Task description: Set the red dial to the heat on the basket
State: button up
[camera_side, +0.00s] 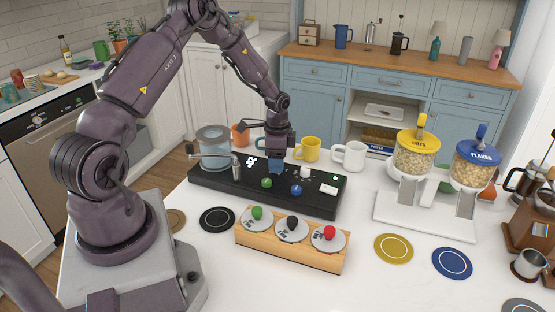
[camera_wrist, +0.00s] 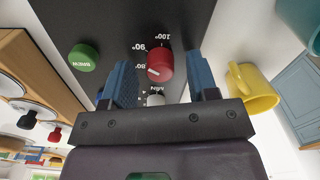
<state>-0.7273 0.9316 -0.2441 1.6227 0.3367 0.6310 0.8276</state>
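The red dial (camera_wrist: 159,66) shows in the wrist view on the black machine (camera_side: 210,178), with marks reading 80, 90 and 100 around it. Its white pointer line appears to face the left side, near the 80 mark. My gripper (camera_side: 275,166) hangs over the machine's panel. In the wrist view its blue fingers (camera_wrist: 158,80) are apart, one on each side of the dial, with gaps visible. The dial is hidden in the side view. Baskets with green (camera_side: 257,213), black (camera_side: 292,222) and red (camera_side: 330,233) knobs sit in a wooden stand (camera_side: 290,255); their small print is unreadable.
The panel also has a green brew knob (camera_side: 266,183), a blue knob (camera_side: 296,190) and a white switch (camera_side: 329,190). A glass vessel (camera_side: 213,142) stands at its left. A yellow mug (camera_side: 308,149) and white mug (camera_side: 350,156) stand close behind. Dispensers (camera_side: 417,155) stand to the right.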

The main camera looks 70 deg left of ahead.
notch_tip(320, 180, up, 13)
dwell(0.6)
jog(key=s+d+r+n+t, duration=0.2)
jog(key=s+d+r+n, duration=0.1)
jog(key=s+d+r, duration=0.5)
jog(key=s+d+r+n+t, duration=0.3)
jog(key=s+d+r, duration=0.6)
jog(key=d, duration=0.6)
jog(key=shift+s+d+t, duration=0.15)
jog(key=shift+s+t, duration=0.15)
jog(key=shift+s, duration=0.45)
